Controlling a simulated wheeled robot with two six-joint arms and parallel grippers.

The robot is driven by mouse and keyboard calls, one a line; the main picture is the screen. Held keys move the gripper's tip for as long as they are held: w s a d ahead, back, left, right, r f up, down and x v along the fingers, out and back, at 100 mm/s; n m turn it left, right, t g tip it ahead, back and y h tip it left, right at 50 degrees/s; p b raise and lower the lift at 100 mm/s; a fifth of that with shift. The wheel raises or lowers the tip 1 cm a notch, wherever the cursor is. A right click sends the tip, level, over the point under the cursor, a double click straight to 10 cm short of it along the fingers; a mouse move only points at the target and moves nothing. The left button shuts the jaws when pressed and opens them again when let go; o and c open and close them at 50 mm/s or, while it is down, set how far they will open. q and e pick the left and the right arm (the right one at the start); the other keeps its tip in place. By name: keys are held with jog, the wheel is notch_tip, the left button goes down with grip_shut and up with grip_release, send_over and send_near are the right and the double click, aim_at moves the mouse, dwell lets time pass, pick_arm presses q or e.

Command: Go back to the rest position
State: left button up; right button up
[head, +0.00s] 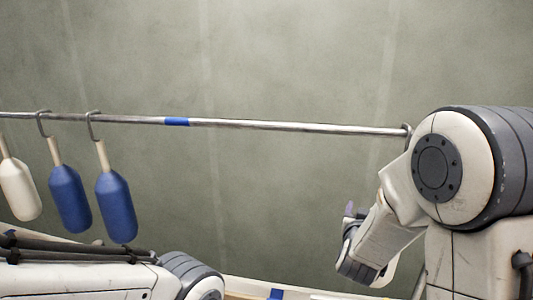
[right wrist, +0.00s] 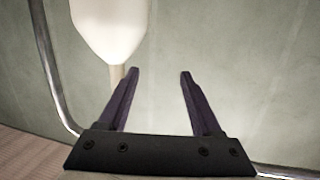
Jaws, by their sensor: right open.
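My right gripper (head: 349,211) is low at the right of the head view, mostly hidden by its own wrist. In the right wrist view its two purple fingers (right wrist: 159,73) are spread apart with nothing between them. A white fender (right wrist: 108,25) with a pale neck is beyond the left finger, and the finger partly covers the neck. I cannot tell whether they touch. My left gripper is not in view; only part of that arm shows at the lower left of the head view.
A metal rail (head: 270,125) with blue tape crosses the wall. A white fender (head: 19,188) and two blue fenders (head: 70,198) (head: 116,206) hang at its left. A hook (head: 407,131) is at its right end. The rail's middle stretch is clear.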

jog(key=s+a+f+n+g+y, duration=0.3)
jog(key=s+a+y, duration=0.15)
jog(key=a, duration=0.65)
jog(key=s+a+f+n+g+y, duration=0.2)
jog(key=s+a+n+y, duration=0.25)
jog(key=a, duration=0.55)
jog(key=s+a+f+n+g+y, duration=0.15)
jog(key=s+a+g, duration=0.3)
jog(key=s, duration=0.55)
jog(key=s+d+n+g+h, duration=0.2)
jog(key=s+n+g, duration=0.2)
jog(key=s, duration=1)
jog(key=shift+s+d+f+g, duration=0.15)
jog(key=shift+s+f+g, duration=0.05)
jog(key=shift+f+g, duration=0.25)
